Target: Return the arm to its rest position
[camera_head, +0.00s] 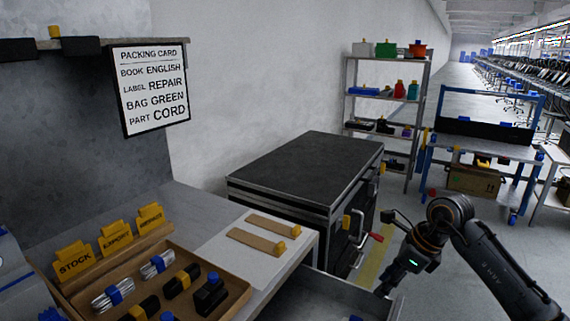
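My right arm comes in from the right edge and bends at the elbow. Its black gripper (384,252) is open and empty, with its two fingers spread wide and pointing left. The upper finger shows against the floor beside the dark cabinet; the lower one is close to the right end of an open drawer (335,300). Whether it touches the drawer I cannot tell. My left gripper is not in view.
A bench with a tray (236,296) of small parts and labelled yellow holders (112,236) fills the left. A packing card (150,88) hangs above. A shelf (407,140) and blue-framed bench (485,146) stand behind.

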